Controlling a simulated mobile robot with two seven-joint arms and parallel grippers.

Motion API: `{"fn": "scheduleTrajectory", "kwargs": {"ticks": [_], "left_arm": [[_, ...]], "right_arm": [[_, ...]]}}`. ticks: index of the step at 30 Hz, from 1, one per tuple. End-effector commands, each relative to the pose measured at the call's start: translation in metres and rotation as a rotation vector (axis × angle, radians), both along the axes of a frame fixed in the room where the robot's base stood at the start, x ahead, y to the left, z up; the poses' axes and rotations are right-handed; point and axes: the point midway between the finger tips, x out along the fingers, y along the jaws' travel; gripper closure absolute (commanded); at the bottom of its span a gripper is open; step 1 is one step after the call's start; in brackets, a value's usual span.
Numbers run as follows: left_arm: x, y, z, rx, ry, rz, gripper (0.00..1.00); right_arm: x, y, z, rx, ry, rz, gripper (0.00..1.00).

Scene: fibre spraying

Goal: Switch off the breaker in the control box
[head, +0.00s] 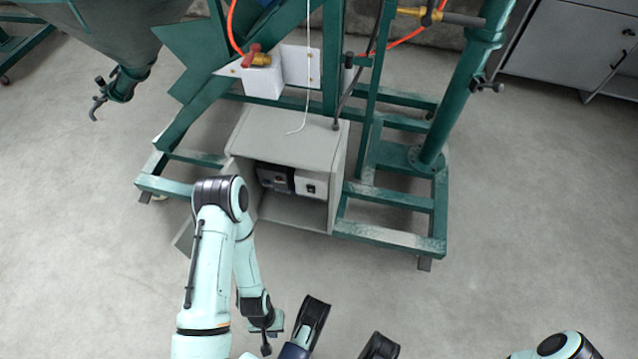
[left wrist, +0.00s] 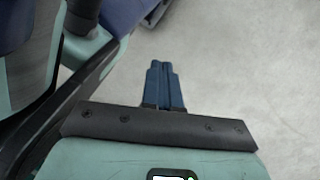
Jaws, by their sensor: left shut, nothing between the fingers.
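The grey control box (head: 283,137) stands on the floor within the green frame, its front open towards me. Inside it, a light panel with a small black switch, which looks like the breaker (head: 311,188), sits beside a dark unit (head: 273,179). The switch position is too small to tell. My left gripper (head: 266,346) is low in the head view, in front of the box and well apart from it. In the left wrist view its blue fingers (left wrist: 163,84) are shut together and empty over bare floor. My right gripper is out of view.
The green steel frame (head: 400,204) surrounds the box on both sides. A grey door panel (head: 184,236) shows at the box's lower left, partly behind my left arm. A white cord (head: 308,80) hangs above the box. The floor in front is clear.

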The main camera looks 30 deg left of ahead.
Motion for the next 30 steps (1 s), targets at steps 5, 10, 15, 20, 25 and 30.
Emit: {"fn": "scheduleTrajectory", "kwargs": {"ticks": [5, 10, 15, 20, 25, 30], "left_arm": [[-0.001, 0.000, 0.000, 0.001, 0.002, 0.001, 1.00], [-0.001, 0.000, 0.000, 0.000, 0.002, 0.001, 1.00], [0.005, 0.002, -0.003, 0.007, -0.029, -0.032, 1.00], [0.052, 0.020, -0.021, 0.088, -0.259, -0.281, 1.00], [0.146, 0.048, -0.023, 0.373, -0.645, -0.785, 1.00], [0.222, 0.064, 0.015, 0.826, -0.884, -1.247, 1.00]], "right_arm": [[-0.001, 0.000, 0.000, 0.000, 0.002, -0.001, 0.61], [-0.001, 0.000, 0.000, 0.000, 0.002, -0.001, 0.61], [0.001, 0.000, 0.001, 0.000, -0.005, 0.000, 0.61], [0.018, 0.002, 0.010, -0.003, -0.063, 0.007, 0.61], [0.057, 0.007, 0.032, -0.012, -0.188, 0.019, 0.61], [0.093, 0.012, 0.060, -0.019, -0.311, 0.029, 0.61]]}}
